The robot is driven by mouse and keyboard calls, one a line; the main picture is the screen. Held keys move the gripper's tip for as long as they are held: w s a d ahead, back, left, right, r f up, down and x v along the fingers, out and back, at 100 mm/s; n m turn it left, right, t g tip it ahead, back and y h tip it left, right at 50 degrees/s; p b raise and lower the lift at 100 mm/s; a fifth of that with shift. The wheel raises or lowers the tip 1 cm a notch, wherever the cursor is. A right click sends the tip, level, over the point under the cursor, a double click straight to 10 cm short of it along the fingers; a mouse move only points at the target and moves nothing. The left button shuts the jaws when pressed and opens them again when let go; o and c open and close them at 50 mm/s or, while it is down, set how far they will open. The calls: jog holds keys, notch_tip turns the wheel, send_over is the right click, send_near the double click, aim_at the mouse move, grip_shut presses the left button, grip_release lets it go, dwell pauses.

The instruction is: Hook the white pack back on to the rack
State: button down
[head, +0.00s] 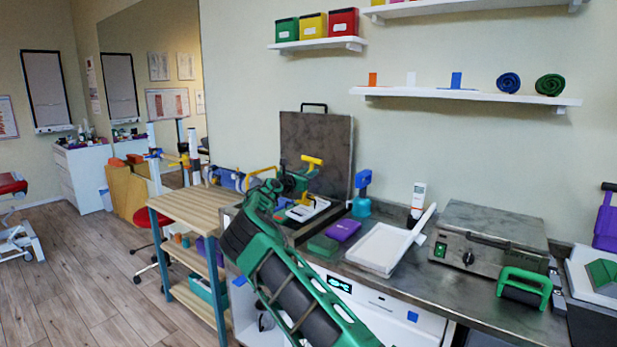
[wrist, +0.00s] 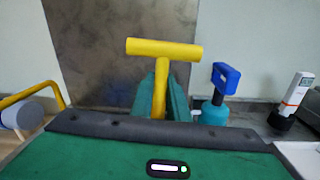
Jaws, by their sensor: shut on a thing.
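My gripper (head: 299,181) is shut on a yellow T-shaped handle (head: 312,160), held upright above the counter. In the wrist view the handle's crossbar (wrist: 164,48) stands above the green fingers, with its stem between them. A white piece (head: 307,212) shows low behind my gripper, at the open dark-rimmed well in the counter, with a bit of yellow just above it. I take it for the white pack, but cannot tell whether it hangs from the handle. The rack is not clearly visible; my arm and gripper hide part of the well.
A dark upright panel (head: 318,150) stands behind the well. A blue-topped teal bottle (head: 361,205), purple block (head: 344,230), white tray (head: 380,248) and metal appliance (head: 485,240) are to the right. A wooden-topped trolley (head: 200,205) and yellow-handled things (head: 261,172) are left.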

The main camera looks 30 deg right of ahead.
jog(key=shift+f, duration=3.2)
dwell(0.5)
jog(key=shift+v, duration=3.75)
jog(key=shift+r, duration=0.1)
